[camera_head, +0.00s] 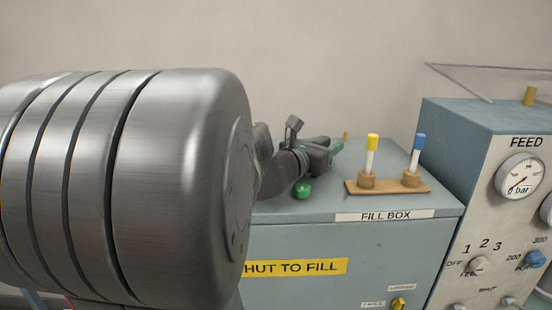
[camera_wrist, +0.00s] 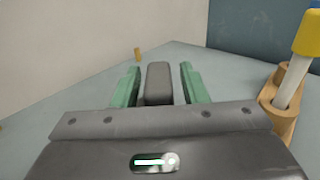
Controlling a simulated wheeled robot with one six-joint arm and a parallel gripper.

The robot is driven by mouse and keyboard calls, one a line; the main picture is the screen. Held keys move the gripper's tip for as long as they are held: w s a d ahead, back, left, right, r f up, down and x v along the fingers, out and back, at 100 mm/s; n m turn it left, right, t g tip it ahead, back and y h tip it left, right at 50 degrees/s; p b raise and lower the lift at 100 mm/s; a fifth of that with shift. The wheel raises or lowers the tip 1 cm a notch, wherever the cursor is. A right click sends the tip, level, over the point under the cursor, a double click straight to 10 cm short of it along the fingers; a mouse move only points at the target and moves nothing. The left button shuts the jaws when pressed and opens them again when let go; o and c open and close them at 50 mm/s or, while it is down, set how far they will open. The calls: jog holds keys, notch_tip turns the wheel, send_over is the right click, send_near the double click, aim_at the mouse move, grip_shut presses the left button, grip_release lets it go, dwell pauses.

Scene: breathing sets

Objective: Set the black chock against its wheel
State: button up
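My gripper (camera_head: 335,146) is over the top of the grey-blue fill box, partly hidden behind my own arm in the head view. In the wrist view its two green fingers (camera_wrist: 158,85) stand apart. A dark grey block (camera_wrist: 158,83) shows between them, with a thin gap on each side. I cannot tell whether this block is the black chock. No wheel can be made out in either view.
The fill box (camera_head: 285,208) carries a wooden holder (camera_head: 388,187) with a yellow-capped and a blue-capped stick. A green ball (camera_head: 302,190) is near its front edge. A small tan peg (camera_wrist: 137,54) stands behind. The feed panel (camera_head: 505,215) rises at right.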

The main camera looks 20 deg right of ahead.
grip_shut()
jog(key=shift+r, duration=0.15)
